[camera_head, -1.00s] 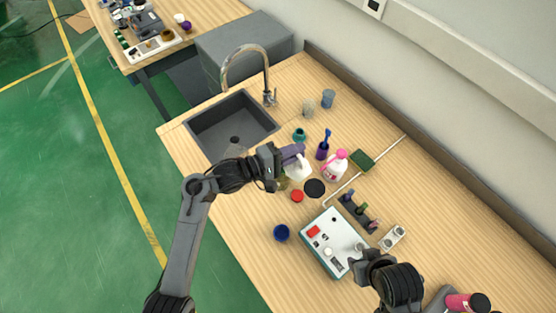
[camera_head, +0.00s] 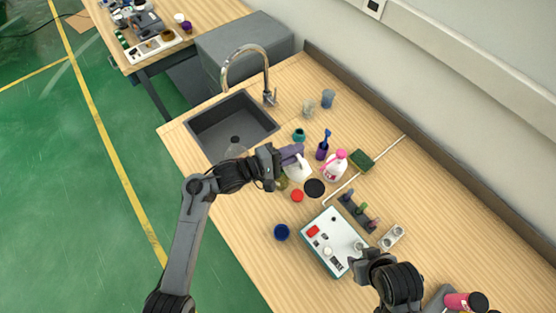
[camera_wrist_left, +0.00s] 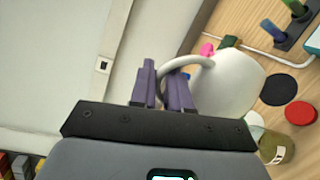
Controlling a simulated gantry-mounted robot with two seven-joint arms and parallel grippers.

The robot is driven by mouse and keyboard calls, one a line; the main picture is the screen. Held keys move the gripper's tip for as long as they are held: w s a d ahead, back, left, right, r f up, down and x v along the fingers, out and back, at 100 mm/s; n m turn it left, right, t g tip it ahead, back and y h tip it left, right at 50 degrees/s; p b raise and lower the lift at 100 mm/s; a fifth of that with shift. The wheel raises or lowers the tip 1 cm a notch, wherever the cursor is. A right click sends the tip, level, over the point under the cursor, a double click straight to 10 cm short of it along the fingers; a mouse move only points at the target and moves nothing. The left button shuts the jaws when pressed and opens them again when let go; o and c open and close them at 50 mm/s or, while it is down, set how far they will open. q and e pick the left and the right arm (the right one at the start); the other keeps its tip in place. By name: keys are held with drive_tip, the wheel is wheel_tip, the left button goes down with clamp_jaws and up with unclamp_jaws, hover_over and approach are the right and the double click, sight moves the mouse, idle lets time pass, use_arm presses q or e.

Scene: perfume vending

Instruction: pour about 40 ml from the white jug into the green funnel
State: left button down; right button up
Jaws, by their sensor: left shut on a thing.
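The white jug (camera_head: 299,172) is in front of the sink's right side. My left gripper (camera_head: 292,153) is shut on its handle. In the left wrist view the purple fingers (camera_wrist_left: 164,88) close around the curved handle, with the white jug body (camera_wrist_left: 232,82) to their right. I cannot tell whether the jug touches the table. A small teal-green piece (camera_head: 299,135), perhaps the green funnel, stands behind the gripper; its shape is too small to be sure. My right gripper (camera_head: 368,262) is by the white device at lower right; its fingers are unclear.
An olive jar (camera_wrist_left: 276,148) is close to the jug. A black disc (camera_head: 314,187), red cap (camera_head: 297,196), pink-capped bottle (camera_head: 335,166) and purple holder (camera_head: 322,151) stand nearby. The sink (camera_head: 232,125) is to the left. The white device (camera_head: 322,233) is at front right.

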sight(304, 165)
use_arm(q)
drive_tip(key=shift+d, duration=0.1)
idle(0.5)
drive_tip(key=shift+s+d+m+b, duration=0.3)
drive_tip(key=shift+s+b, duration=0.05)
drive_tip(key=shift+b, duration=0.4)
drive_tip(key=s+d+m+p, duration=0.1)
drive_tip(key=p, duration=0.2)
drive_tip(key=s+d+m+y+p, duration=0.1)
drive_tip(key=m+p, duration=0.1)
drive_tip(key=p, duration=0.1)
drive_tip(key=shift+r+y, duration=0.3)
drive_tip(key=shift+r, duration=0.1)
drive_tip(key=shift+f+m, duration=0.15)
drive_tip(key=shift+m, duration=0.15)
drive_tip(key=shift+s+d+m+t+p, duration=0.15)
drive_tip(key=shift+m+t+p, duration=0.15)
drive_tip(key=shift+p, duration=0.15)
drive_tip(key=shift+s+d+m+y, duration=0.2)
drive_tip(key=shift+m+y, duration=0.1)
drive_tip(key=shift+y, duration=0.1)
drive_tip(key=shift+a, duration=0.1)
